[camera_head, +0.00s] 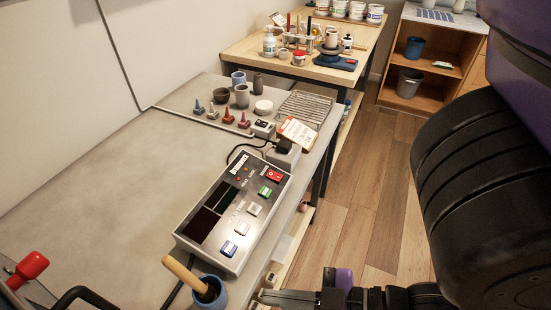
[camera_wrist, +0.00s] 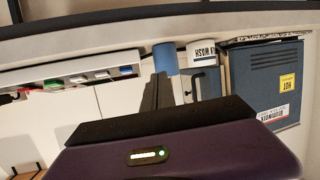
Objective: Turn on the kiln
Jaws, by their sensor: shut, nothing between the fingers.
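A grey control box (camera_head: 210,205) with dark display panels lies on the grey worktop. The box shows edge-on at the left in the wrist view (camera_wrist: 60,84). A blue-grey cabinet (camera_wrist: 262,75) with a yellow HOT label stands at the right in the wrist view; I cannot tell whether it is the kiln. My gripper (camera_wrist: 160,85) is shut and empty, apart from the box, below the worktop's edge in the picture.
A blue cup (camera_head: 208,292) with a wooden-handled tool stands near the box's lower end. A red-knobbed handle (camera_head: 30,266) is at lower left. Wooden floor (camera_head: 365,200) is clear to the right.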

